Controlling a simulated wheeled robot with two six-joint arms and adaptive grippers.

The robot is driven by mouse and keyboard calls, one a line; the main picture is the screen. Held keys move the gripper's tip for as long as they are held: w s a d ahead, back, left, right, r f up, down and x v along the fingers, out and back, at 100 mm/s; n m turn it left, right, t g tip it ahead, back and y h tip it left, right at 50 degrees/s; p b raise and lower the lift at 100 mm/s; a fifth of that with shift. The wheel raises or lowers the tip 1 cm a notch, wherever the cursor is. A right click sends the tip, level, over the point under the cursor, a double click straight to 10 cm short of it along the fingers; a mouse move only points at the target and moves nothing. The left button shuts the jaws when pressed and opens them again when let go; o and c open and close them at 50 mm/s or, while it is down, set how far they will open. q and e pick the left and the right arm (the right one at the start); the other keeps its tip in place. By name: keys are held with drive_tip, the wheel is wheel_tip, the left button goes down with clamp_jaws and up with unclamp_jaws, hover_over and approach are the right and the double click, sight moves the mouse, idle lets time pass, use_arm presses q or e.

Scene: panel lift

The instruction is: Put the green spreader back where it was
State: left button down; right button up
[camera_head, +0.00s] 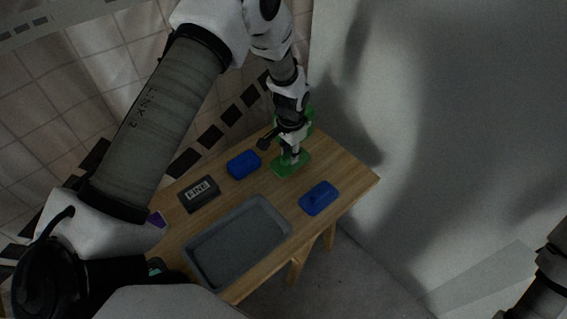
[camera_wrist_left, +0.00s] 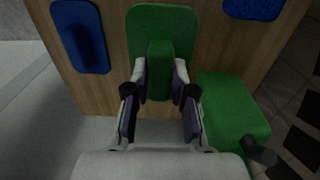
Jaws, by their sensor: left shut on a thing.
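The green spreader is a flat green plate (camera_head: 288,168) with an upright block handle. In the left wrist view the plate (camera_wrist_left: 160,20) lies beyond the fingers and the handle (camera_wrist_left: 160,70) stands between them. My left gripper (camera_head: 292,150) is shut on that handle from above, at the far right part of the wooden table; the fingers also show in the left wrist view (camera_wrist_left: 160,82). The plate is at or just above the table top; I cannot tell if it touches. My right gripper is not in view.
A blue spreader (camera_head: 319,198) lies near the table's right edge. A blue block (camera_head: 243,164), a dark lettered box (camera_head: 199,193) and a grey tray (camera_head: 190,257) share the table (camera_head: 345,178). A green block (camera_wrist_left: 232,105) with a dark knob stands beside my left gripper.

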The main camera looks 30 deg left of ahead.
use_arm(q)
drive_tip(key=d+f, duration=0.1)
drive_tip(key=w+d+f, duration=0.1)
drive_tip(key=f, duration=0.1)
drive_tip(key=shift+w+f, duration=0.1)
drive_tip(key=shift+s+a+f+p, duration=0.15)
drive_tip(key=shift+s+f+p, duration=0.1)
drive_tip(key=shift+f, duration=0.35)
drive_tip(key=shift+s+a+f+p, duration=0.15)
drive_tip(key=shift+s+f, duration=0.05)
drive_tip(key=shift+f, duration=0.35)
drive_tip(key=shift+s+a+f, duration=0.1)
drive_tip(key=shift+a+f, duration=0.1)
drive_tip(key=shift+a, duration=0.05)
drive_tip(key=shift+w+d+f, duration=0.1)
drive_tip(key=shift+w+d, duration=0.05)
drive_tip(key=shift+w, duration=0.05)
drive_tip(key=shift+d+f, duration=0.15)
drive_tip(key=c, duration=1)
unclamp_jaws()
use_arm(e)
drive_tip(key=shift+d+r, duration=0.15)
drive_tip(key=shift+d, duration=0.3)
use_arm(q)
drive_tip(key=shift+a, duration=0.2)
